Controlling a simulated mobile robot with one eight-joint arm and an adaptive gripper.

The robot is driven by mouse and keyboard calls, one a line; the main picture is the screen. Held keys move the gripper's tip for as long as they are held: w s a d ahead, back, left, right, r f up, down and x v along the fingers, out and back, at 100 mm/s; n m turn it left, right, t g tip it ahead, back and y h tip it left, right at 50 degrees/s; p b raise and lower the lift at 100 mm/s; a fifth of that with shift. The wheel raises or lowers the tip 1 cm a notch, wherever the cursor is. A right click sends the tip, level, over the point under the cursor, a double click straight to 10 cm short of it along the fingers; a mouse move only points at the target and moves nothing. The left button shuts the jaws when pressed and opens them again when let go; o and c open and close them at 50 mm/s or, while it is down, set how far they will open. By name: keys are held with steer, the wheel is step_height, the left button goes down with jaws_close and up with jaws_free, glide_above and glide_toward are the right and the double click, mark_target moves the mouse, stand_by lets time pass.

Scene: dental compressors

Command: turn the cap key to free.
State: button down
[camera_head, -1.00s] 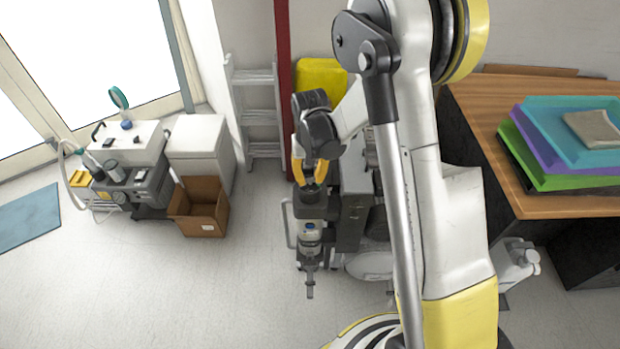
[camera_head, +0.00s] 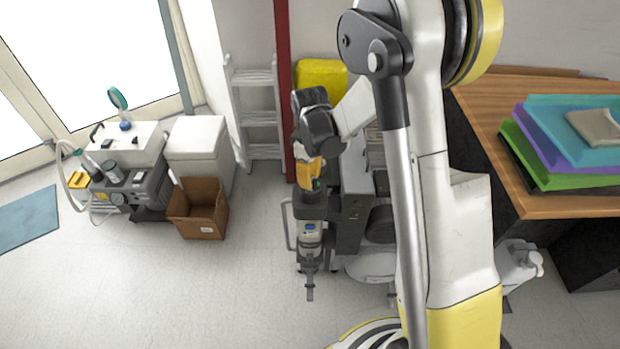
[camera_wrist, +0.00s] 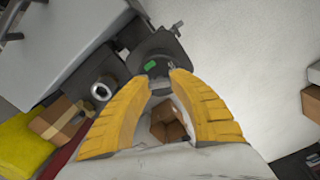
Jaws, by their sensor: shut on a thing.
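The compressor unit (camera_head: 311,236), with a light grey cylinder, a blue label and a dark top, stands on the floor below my arm. My gripper (camera_head: 309,185) points down at its top; the yellow fingers look edge-on there. In the wrist view, my gripper (camera_wrist: 161,82) has its fingertips closed around a small grey part, seemingly the cap key (camera_wrist: 159,74). The fingers hide much of it. A green mark (camera_wrist: 151,66) shows on the dark top beside the fingertips. A bit of green also shows by the fingers in the head view. I cannot read any marking.
A dark cabinet-like unit (camera_head: 352,215) stands close to the right of the compressor. An open cardboard box (camera_head: 199,209) and a grey machine (camera_head: 133,186) stand to the left. A wooden desk (camera_head: 485,100) with stacked trays is at the right. The floor at front left is clear.

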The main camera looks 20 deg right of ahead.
steer(key=n, duration=0.4)
steer(key=shift+n, duration=0.4)
stand_by(0.4)
steer(key=c, duration=1.1)
jaws_free()
step_height(320, 180, up, 12)
